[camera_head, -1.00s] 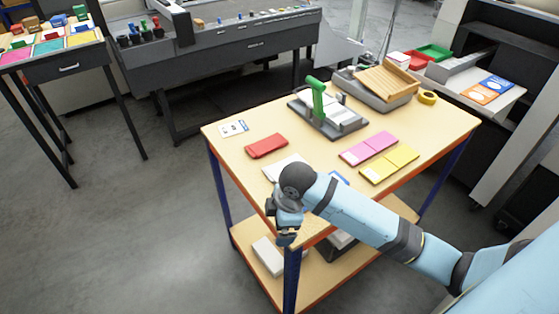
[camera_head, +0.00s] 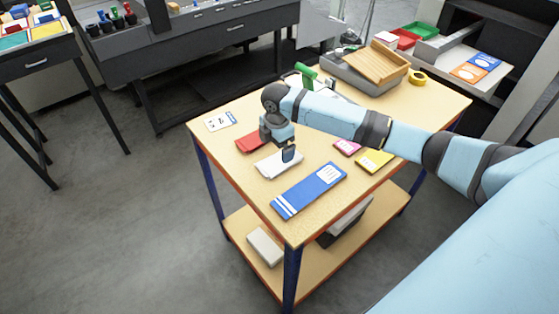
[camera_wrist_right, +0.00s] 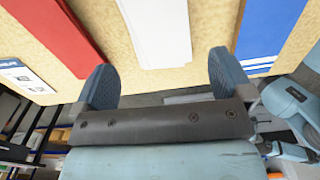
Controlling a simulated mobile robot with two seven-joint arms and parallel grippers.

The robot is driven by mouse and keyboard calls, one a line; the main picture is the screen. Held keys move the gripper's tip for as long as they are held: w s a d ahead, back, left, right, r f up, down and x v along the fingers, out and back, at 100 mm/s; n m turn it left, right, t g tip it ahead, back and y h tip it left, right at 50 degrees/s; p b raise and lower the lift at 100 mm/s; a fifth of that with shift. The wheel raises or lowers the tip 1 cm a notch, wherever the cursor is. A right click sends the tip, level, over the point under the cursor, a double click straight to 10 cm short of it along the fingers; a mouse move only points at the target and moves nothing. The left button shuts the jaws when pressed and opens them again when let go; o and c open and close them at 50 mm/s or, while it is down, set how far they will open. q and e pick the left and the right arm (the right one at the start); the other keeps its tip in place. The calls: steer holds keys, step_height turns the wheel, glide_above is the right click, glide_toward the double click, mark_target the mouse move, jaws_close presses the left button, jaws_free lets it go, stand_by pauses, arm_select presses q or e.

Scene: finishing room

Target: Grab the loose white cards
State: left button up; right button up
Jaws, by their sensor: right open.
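The loose white cards (camera_head: 270,167) lie as a low white stack on the wooden table, between a red pack and a blue-and-white item. They also show in the right wrist view (camera_wrist_right: 160,30), at the top middle. My right gripper (camera_head: 288,157) is over the right part of the cards, partly hiding them. In the right wrist view its two fingers (camera_wrist_right: 161,62) are spread apart with nothing between them, and the cards lie just beyond the gap. My left gripper does not show.
The red pack (camera_head: 250,143) lies behind the cards and the blue-and-white item (camera_head: 309,189) in front. Pink (camera_head: 347,147) and yellow (camera_head: 375,160) packs lie to the right. A printed white card (camera_head: 219,121) lies at the left. A wooden tray (camera_head: 377,67) stands at the back.

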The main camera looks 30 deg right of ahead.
mark_target(279, 161)
steer(key=f, duration=0.4)
steer(key=f+p, duration=0.1)
steer(key=f, duration=0.1)
steer(key=shift+w+d+f, duration=0.1)
steer(key=shift+d+f, duration=0.1)
steer(key=shift+d, duration=0.2)
steer(key=shift+c, duration=0.2)
steer(key=c, duration=1)
